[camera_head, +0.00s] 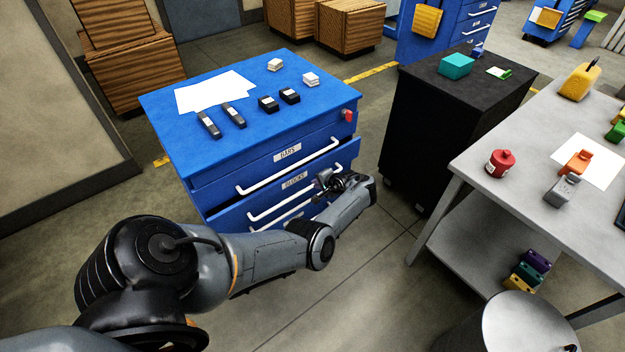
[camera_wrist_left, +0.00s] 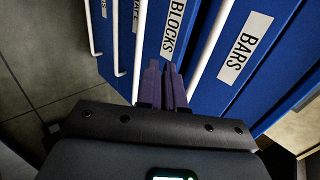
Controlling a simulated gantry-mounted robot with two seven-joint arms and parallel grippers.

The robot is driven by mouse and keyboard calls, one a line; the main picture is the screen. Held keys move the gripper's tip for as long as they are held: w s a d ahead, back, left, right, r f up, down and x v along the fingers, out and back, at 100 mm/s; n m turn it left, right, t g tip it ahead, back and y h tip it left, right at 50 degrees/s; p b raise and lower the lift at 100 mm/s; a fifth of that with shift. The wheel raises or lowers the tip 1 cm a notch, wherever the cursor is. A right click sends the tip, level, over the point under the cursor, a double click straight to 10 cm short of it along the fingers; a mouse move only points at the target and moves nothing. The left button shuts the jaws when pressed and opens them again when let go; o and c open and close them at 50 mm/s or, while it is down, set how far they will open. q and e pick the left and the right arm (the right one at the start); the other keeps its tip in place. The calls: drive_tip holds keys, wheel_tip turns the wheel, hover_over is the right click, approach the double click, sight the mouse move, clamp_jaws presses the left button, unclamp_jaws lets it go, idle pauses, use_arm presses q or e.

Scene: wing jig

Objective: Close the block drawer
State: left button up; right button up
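The block drawer, labelled BLOCKS (camera_head: 294,183), is in the front of a blue cabinet, under the BARS drawer (camera_head: 287,152). It seems to stick out slightly past the drawer above; how far is hard to tell. Its white bar handle (camera_head: 285,207) crosses its front. My left gripper (camera_head: 321,184) is at the right part of this drawer front. In the left wrist view its dark purple fingers (camera_wrist_left: 165,85) lie together, empty, pointing at the front near the BLOCKS label (camera_wrist_left: 174,28). Contact cannot be told. My right gripper is not in view.
The blue cabinet top (camera_head: 215,80) holds white sheets, dark bars and small blocks. A red padlock-like item (camera_head: 348,115) is at its right corner. A black cabinet (camera_head: 435,130) and a grey table (camera_head: 510,160) stand to the right, with open floor between.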

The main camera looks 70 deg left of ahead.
use_arm(q)
drive_tip(key=shift+o, duration=1.2)
drive_tip(key=shift+d+r, duration=0.15)
drive_tip(key=shift+r, duration=0.05)
drive_tip(key=shift+o, duration=1.1)
drive_tip(key=shift+r+n, duration=0.1)
drive_tip(key=shift+n, duration=0.3)
drive_tip(key=shift+o, duration=0.2)
drive_tip(key=shift+a+r+n+y, duration=0.2)
drive_tip(key=shift+n+y, duration=0.1)
drive_tip(key=shift+n, duration=0.4)
drive_tip(key=w+a+r+n+t+y, duration=0.1)
drive_tip(key=w+a+r+n+y, duration=0.15)
drive_tip(key=a+r+n, duration=0.5)
drive_tip(key=n+g+y+b, duration=0.3)
drive_tip(key=n+b, duration=2.3)
drive_tip(key=b, duration=0.1)
approach(302, 193)
drive_tip(key=b+x, duration=0.4)
drive_tip(key=x, duration=0.5)
drive_tip(key=shift+a+f, duration=0.2)
drive_tip(key=shift+f, duration=0.05)
drive_tip(key=shift+s+a+b, duration=0.25)
drive_tip(key=shift+a+b, duration=0.1)
drive_tip(key=shift+a, duration=0.3)
